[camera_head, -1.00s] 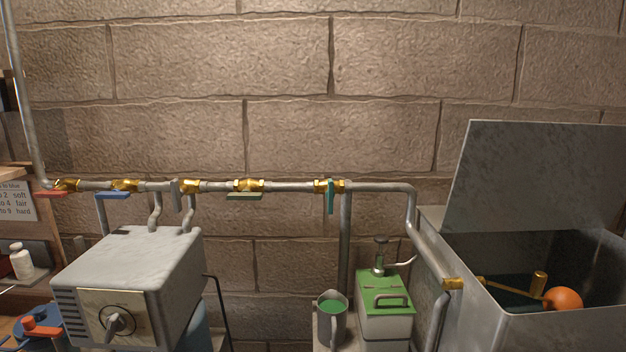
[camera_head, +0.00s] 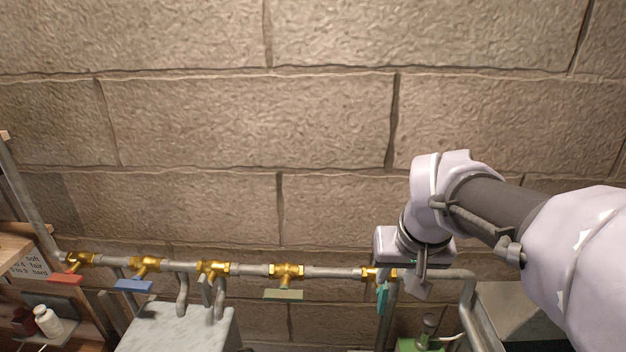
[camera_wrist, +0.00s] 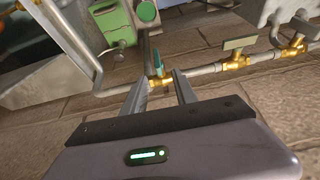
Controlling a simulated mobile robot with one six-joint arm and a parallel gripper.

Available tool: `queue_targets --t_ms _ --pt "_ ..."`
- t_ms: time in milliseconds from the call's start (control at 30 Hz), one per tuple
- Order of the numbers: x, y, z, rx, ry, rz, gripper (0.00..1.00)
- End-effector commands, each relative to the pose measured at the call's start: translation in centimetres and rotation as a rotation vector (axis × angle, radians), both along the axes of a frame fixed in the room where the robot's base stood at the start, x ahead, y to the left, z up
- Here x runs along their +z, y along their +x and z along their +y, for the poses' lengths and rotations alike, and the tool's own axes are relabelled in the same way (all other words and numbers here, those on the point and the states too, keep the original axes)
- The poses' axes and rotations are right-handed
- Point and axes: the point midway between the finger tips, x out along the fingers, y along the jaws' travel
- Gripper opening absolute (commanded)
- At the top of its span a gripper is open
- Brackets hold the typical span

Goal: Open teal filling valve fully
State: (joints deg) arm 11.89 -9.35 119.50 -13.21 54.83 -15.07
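The teal valve handle (camera_head: 382,299) hangs down from its brass body (camera_head: 371,273) on the horizontal pipe, crosswise to the pipe. In the wrist view, the teal handle (camera_wrist: 157,60) and brass body (camera_wrist: 161,82) appear beyond and between my fingertips. My gripper (camera_wrist: 159,76) is open and empty, its two fingers apart on either side of the valve in that picture. In the head view, my gripper (camera_head: 416,284) is just right of the valve, partly hidden by my wrist. I cannot tell whether a finger touches the handle.
Along the pipe to the left are valves with olive (camera_head: 283,294), grey, blue (camera_head: 134,286) and red (camera_head: 65,279) handles. The stone wall is close behind.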

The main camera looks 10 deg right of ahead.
Motion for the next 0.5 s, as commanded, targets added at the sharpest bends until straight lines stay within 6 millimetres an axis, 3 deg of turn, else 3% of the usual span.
queue_targets --t_ms 33,167,500 --pt "1.5 0.4 -0.5 0.002 -0.007 0.007 0.34" --pt "1.1 1.0 -1.0 0.007 -0.017 0.013 0.34" --pt "-6.0 3.6 -1.5 0.008 -0.015 0.015 0.34"
